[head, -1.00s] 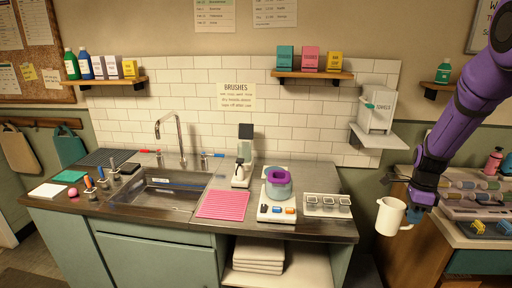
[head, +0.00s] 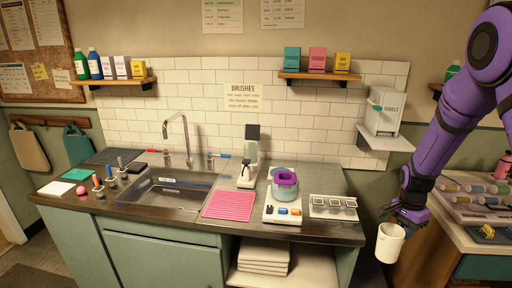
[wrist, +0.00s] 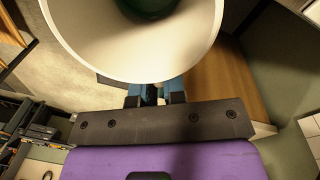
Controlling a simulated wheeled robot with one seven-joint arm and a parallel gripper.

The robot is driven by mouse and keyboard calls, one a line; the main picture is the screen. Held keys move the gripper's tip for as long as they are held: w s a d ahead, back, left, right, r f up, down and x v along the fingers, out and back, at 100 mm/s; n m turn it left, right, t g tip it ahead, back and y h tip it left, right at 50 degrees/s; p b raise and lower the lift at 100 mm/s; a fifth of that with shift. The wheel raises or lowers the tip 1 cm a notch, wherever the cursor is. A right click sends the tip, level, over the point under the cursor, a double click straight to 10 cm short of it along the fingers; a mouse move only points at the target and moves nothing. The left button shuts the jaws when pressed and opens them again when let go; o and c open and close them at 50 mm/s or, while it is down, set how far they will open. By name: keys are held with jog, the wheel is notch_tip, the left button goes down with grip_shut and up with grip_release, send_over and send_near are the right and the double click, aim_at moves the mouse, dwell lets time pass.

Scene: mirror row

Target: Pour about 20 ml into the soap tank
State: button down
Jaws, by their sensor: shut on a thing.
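A white jug (head: 390,243) hangs in my gripper (head: 408,214) beside the right end of the counter, in the head view. It looks about upright. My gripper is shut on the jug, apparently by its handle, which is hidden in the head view. In the wrist view the jug's pale rim and inner wall (wrist: 85,35) fill the top, with dark green liquid (wrist: 148,6) inside. The fingers (wrist: 155,93) show below the rim. A dispenser with a dark square top (head: 247,165), possibly the soap tank, stands on the counter right of the sink, well away from the jug.
A side table (head: 470,215) stands right.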

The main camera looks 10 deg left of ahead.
aim_at(383, 246)
jog(key=shift+s+a+f+n+t+h, duration=0.15)
jog(key=shift+a+f+n, duration=0.75)
jog(key=shift+n, duration=1.05)
jog(key=shift+a+f+n+t+h, duration=0.15)
jog(key=shift+a+f+n, duration=0.8)
jog(key=shift+n, duration=1.05)
jog(key=shift+s+a+f+n+t, duration=0.15)
jog(key=shift+a+f+n, duration=0.4)
jog(key=shift+f+n, duration=1.05)
jog(key=shift+a+r+n, duration=0.1)
jog(key=shift+r+n, duration=0.15)
jog(key=shift+n, duration=0.3)
jog(key=shift+a, duration=0.1)
